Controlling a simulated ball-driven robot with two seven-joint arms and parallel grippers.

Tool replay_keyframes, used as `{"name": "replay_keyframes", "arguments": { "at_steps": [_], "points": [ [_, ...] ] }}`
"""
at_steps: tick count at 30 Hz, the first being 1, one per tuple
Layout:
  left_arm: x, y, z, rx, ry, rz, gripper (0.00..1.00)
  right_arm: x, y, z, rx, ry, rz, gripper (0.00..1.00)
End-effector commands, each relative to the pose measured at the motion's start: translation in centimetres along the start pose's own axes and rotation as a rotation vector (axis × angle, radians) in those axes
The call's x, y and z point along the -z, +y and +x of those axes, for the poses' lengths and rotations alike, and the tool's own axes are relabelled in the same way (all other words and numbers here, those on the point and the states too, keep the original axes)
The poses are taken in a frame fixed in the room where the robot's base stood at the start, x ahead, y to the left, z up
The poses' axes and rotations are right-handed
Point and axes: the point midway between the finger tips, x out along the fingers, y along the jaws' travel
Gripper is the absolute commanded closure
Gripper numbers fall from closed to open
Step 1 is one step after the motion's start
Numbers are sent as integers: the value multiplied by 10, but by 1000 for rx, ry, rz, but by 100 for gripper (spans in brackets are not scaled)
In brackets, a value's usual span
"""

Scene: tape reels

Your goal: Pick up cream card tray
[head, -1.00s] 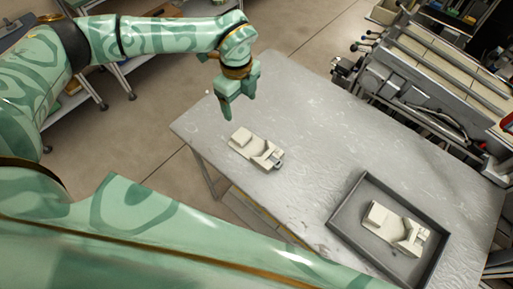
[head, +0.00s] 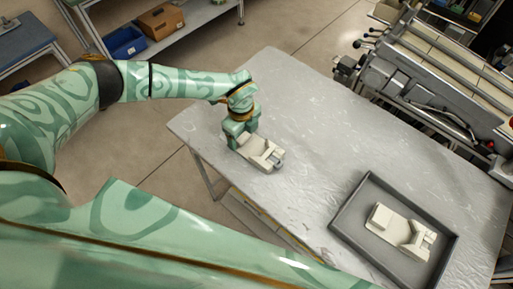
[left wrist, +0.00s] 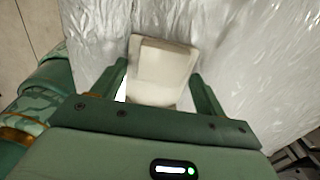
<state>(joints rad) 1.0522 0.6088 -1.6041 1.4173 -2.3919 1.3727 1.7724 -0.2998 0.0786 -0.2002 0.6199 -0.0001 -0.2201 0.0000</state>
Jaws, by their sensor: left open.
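A cream blocky piece (head: 264,155), apparently the card tray, lies on the grey table near its left end. A second, similar cream piece (head: 398,229) lies inside the dark grey tray at the lower right; I cannot tell from shape alone which one bears the name. My left gripper (head: 236,141) is low over the left end of the first piece, pointing down. In the left wrist view, the block end of this cream piece (left wrist: 160,68) lies between the two open fingers. The gripper hides part of that end in the head view. My right gripper is out of view.
The dark grey tray (head: 345,219) has a raised rim. The grey metal table (head: 310,120) is bare between the two cream pieces and toward the back. A machine with rails (head: 425,95) stands beyond the table's right side. A shelf (head: 195,22) stands behind left.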

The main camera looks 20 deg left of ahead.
Motion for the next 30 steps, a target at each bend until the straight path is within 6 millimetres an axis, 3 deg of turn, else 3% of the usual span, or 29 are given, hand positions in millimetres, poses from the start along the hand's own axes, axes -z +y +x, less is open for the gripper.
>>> {"name": "replay_keyframes", "arguments": {
  "at_steps": [6,12,23,30],
  "points": [
    [0,0,0,0,0,0,27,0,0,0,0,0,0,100],
    [0,0,0,0,0,0,81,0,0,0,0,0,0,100],
    [0,0,-3,1,1,0,81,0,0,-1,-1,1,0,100],
    [0,-1,-24,2,0,0,81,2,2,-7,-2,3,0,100]
  ]
}}
